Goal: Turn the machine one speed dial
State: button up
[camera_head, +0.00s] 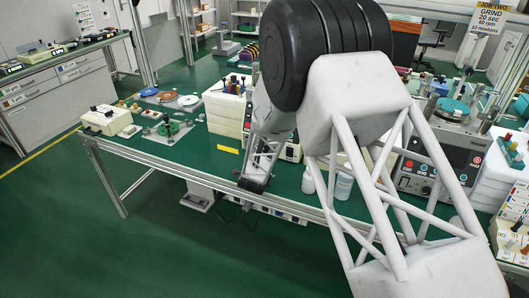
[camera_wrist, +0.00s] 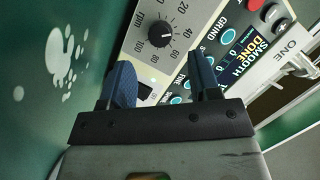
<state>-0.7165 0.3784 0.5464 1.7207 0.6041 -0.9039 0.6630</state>
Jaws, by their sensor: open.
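The speed dial (camera_wrist: 165,35) is a dark round knob on machine one's pale panel (camera_wrist: 205,12), at the top of the wrist view. Its scale is marked rpm, with 20, 40, 60 and 80 readable. I cannot tell its exact setting. My gripper (camera_wrist: 162,68) has its two blue-grey fingers spread, with nothing between them. The dial shows in the gap just beyond the fingertips; I cannot tell how far off. In the head view my gripper (camera_head: 256,176) is over the front of the green bench, and my arm hides most of machine one (camera_head: 292,149).
Beside the dial are teal buttons, GRIND (camera_wrist: 208,47) among them, a SMOOTH DONE display (camera_wrist: 253,50) and a red button. In the head view, white bottles (camera_head: 343,186) stand right of my gripper. Another machine (camera_head: 430,165) is further right. A JOB TWO sign (camera_head: 490,18) reads 60 rpm.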

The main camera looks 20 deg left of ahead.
jog(key=shift+x, duration=2.75)
jog(key=c, duration=0.9)
